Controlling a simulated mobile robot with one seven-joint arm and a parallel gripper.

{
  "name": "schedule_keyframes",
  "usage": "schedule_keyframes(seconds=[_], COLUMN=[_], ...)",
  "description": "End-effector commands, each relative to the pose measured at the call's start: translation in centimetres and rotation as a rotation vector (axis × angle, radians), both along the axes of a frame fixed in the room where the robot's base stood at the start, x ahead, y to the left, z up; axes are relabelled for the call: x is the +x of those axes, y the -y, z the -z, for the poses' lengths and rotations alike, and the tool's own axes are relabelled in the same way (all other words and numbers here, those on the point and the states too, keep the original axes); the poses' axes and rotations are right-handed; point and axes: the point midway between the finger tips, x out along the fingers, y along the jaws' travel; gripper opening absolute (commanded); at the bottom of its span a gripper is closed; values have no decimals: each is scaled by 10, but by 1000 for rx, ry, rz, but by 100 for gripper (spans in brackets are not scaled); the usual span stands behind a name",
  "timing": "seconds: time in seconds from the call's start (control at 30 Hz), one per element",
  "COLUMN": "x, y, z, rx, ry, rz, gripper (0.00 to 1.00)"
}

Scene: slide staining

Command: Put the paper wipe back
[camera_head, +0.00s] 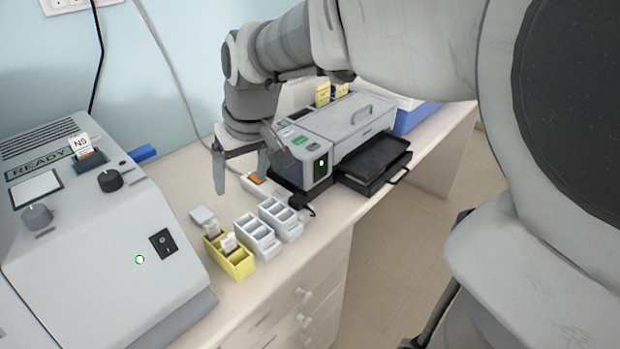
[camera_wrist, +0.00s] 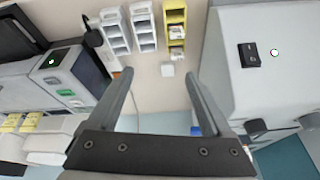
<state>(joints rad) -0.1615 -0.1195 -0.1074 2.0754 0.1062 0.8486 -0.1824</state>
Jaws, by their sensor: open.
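A small pale square pad (camera_head: 202,214), which looks like the folded paper wipe, lies on the bench just behind the yellow slide rack (camera_head: 230,258). It also shows in the wrist view (camera_wrist: 167,70), lined up between my fingertips. My gripper (camera_head: 252,178) is open and empty, pointing down above the bench behind the racks. The pad looks below and apart from the fingers. I cannot tell the exact height.
Two white racks (camera_head: 268,228) stand right of the yellow one, near the bench's front edge. A grey machine marked READY (camera_head: 110,230) fills the left. A grey device (camera_head: 335,130) with a black tray (camera_head: 375,160) stands right. Bench between machine and racks is partly free.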

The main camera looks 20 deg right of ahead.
Motion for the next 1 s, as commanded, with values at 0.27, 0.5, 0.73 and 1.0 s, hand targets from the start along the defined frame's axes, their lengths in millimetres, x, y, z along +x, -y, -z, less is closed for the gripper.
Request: schedule_keyframes(seconds=[0.27,0.5,0.73,1.0], x=[-98,-153,-166,-166], y=[23,36,39,39], z=[-25,-13,-7,-11], rx=[-6,-29,-38,-37], ry=[101,140,148,148], rz=[98,170,192,191], gripper=[84,84,84,84])
